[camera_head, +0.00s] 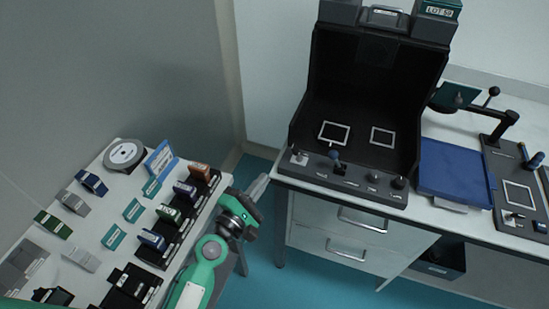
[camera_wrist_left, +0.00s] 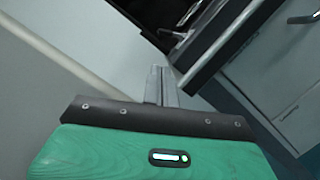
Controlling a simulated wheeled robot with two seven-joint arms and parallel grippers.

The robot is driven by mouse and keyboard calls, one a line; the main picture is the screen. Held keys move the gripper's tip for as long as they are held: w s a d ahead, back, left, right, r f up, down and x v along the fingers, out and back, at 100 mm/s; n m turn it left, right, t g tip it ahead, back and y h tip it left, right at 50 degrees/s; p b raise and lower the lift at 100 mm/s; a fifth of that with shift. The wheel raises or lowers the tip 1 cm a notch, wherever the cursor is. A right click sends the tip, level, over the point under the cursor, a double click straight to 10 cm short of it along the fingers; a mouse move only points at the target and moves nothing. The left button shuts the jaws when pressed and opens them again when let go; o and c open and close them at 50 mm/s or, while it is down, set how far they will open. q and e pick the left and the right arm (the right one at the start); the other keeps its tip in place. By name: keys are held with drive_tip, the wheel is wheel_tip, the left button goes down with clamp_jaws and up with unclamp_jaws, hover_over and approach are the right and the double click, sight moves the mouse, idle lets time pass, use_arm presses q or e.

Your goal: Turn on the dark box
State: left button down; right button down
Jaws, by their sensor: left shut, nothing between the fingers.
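The dark box (camera_head: 365,90) stands open-fronted on the white bench in the head view, with two white square frames on its floor. Its front panel (camera_head: 350,180) carries several small switches and knobs, one with a blue tip. My left gripper (camera_head: 260,184) is shut and empty, left of the bench's near left corner and apart from the box. In the left wrist view the shut fingers (camera_wrist_left: 160,85) point toward the bench edge, and part of the dark box's panel (camera_wrist_left: 205,50) shows at the top. My right gripper is in neither view.
A table (camera_head: 100,215) at left holds several small coloured blocks, labels and a round grey disc (camera_head: 124,155). Right of the box lie a blue tray (camera_head: 452,170) and a dark device (camera_head: 520,195). Drawers (camera_head: 340,225) stand under the bench. Teal floor (camera_head: 255,270) is open between.

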sight(281, 162)
use_arm(q)
drive_tip(key=shift+r, duration=0.25)
